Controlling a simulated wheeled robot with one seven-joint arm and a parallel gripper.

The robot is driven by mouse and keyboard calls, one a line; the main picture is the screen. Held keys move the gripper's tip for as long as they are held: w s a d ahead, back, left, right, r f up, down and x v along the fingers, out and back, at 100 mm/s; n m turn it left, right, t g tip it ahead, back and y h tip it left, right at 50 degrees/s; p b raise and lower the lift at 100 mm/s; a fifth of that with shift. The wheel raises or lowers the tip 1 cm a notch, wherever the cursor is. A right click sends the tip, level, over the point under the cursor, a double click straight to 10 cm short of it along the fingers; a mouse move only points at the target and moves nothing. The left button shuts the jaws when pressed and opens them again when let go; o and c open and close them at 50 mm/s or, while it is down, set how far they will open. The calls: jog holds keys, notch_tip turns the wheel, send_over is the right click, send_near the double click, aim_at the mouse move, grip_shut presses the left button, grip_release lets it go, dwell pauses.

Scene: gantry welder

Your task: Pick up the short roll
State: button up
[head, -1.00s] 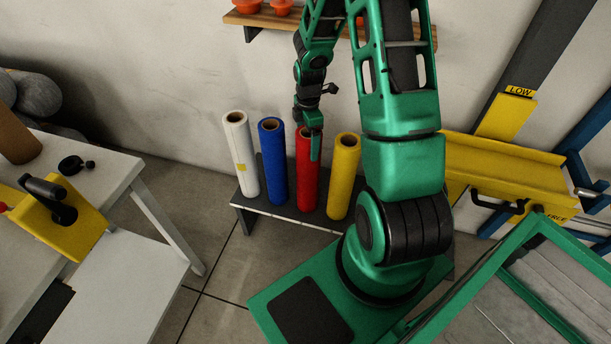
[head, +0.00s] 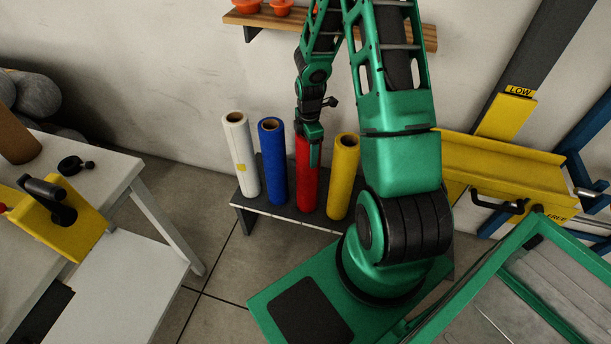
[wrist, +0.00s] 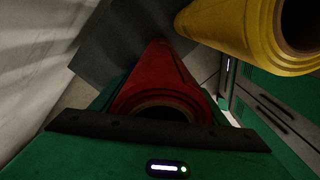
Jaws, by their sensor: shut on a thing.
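A red roll (head: 306,185) stands upright on a low dark rack (head: 270,208). My gripper (head: 309,147) is over the top of it and shut on it, with a green finger down its side. The gripper hides the red roll's top in the head view. In the wrist view the red roll (wrist: 163,85) runs away from the gripper, its open end close to the palm. A white roll (head: 241,155), a blue roll (head: 273,165) and a yellow roll (head: 343,175) stand in the same row. I cannot clearly tell which roll is shortest.
The yellow roll (wrist: 255,32) is close beside the gripper in the wrist view. A wall is behind the rack, with a wooden shelf (head: 255,18) above. A white table (head: 110,165) stands left, and a yellow channel (head: 500,165) is right.

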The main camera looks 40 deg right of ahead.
notch_tip(320, 180, up, 10)
dwell(1.0)
jog(key=shift+w+r, duration=0.1)
